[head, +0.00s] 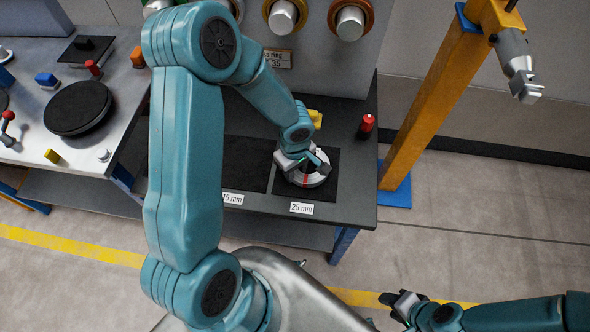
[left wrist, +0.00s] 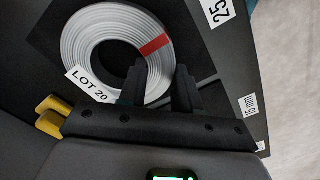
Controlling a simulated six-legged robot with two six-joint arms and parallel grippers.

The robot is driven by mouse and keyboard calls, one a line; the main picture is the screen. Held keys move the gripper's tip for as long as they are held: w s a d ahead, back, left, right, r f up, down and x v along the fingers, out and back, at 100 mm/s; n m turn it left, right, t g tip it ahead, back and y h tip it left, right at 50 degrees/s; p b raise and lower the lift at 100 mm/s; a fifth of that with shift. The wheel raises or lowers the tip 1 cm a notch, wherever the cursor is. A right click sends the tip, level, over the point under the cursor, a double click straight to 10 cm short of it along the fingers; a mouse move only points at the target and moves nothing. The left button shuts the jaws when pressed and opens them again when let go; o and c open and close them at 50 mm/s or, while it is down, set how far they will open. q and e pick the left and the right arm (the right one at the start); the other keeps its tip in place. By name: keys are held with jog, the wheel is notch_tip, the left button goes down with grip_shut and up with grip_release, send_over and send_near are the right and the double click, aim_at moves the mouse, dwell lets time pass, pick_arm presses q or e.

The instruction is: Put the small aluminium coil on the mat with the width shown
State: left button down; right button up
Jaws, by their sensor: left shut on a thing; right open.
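The small aluminium coil (head: 307,178), a pale grey ring with a red band, is over the dark mat (head: 327,188) labelled 25 mm. I cannot tell whether it touches the mat. In the left wrist view, the coil (left wrist: 88,48) lies flat with a LOT 20 tag (left wrist: 89,86). My left gripper (head: 304,165) is shut on the coil's ring wall; its fingers (left wrist: 160,88) straddle the lower right of the ring and hide part of it. My right gripper (head: 396,299) is open and empty, low over the floor.
A second dark mat (head: 246,164) lies left, its label (head: 232,198) partly hidden by my arm. A red-topped object (head: 366,125) and a yellow piece (head: 315,118) stand behind. An orange post (head: 428,95) is right of the bench. A side table (head: 40,130) holds a black disc (head: 78,108).

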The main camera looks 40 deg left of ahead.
pick_arm(q)
jog(key=shift+f, duration=0.15)
jog(key=shift+s, duration=0.1)
jog(key=shift+f, duration=0.1)
jog(key=c, duration=0.8)
grip_release()
jog(key=shift+r, duration=0.35)
notch_tip(320, 180, up, 12)
jog(key=shift+f+p, duration=0.15)
jog(key=shift+p, duration=0.3)
